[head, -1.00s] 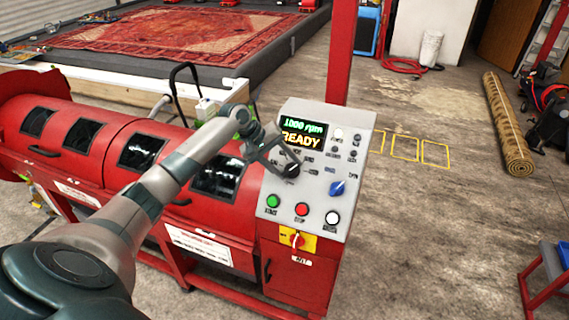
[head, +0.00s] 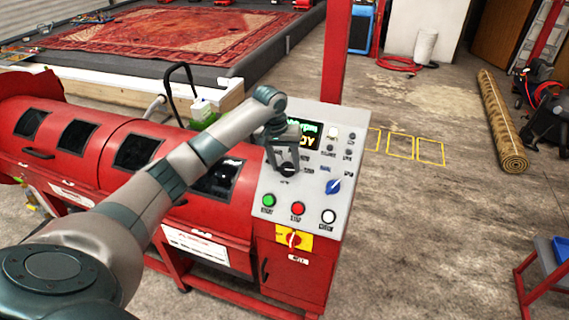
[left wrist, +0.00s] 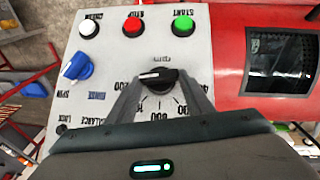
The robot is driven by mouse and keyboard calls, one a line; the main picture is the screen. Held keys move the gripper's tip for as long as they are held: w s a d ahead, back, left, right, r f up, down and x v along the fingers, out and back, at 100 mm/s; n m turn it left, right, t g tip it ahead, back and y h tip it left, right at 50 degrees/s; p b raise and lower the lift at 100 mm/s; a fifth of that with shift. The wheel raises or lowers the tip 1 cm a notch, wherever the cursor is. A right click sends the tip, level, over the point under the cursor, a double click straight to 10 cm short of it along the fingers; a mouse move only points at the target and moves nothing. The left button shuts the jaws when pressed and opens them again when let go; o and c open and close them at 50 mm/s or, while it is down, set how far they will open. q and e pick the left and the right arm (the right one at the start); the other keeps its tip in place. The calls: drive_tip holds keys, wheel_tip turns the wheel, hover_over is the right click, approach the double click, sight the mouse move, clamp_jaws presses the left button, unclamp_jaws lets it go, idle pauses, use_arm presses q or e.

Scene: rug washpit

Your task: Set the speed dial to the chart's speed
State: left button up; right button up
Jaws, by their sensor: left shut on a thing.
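The black speed dial (head: 288,170) is on the sloped grey control panel (head: 318,190). My left gripper (head: 284,163) is shut on it, with one finger on each side. In the left wrist view the dial (left wrist: 168,77) sits between the fingertips (left wrist: 158,84), its white pointer mark toward the picture's left. The scale numbers around it are upside down and partly covered by the fingers. I cannot make out a chart. My right gripper is out of view.
A blue knob (head: 333,186) is right of the dial. Green (head: 268,201), red (head: 297,209) and white (head: 328,216) buttons are below it, above a red and yellow switch (head: 292,238). The red machine (head: 110,190) extends left. Open floor is to the right.

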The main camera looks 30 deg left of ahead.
use_arm(q)
drive_tip(key=shift+s+d+f, duration=0.1)
drive_tip(key=shift+f, duration=0.1)
drive_tip(key=o, duration=1)
drive_tip(key=shift+o, duration=0.2)
drive_tip(key=shift+r, duration=0.3)
drive_tip(key=shift+r+b, duration=0.45)
drive_tip(key=shift+r, duration=0.15)
drive_tip(key=b+v, duration=0.4)
drive_tip(key=v, duration=1.1)
drive_tip(key=shift+s+r, duration=0.15)
drive_tip(key=shift+r, duration=0.2)
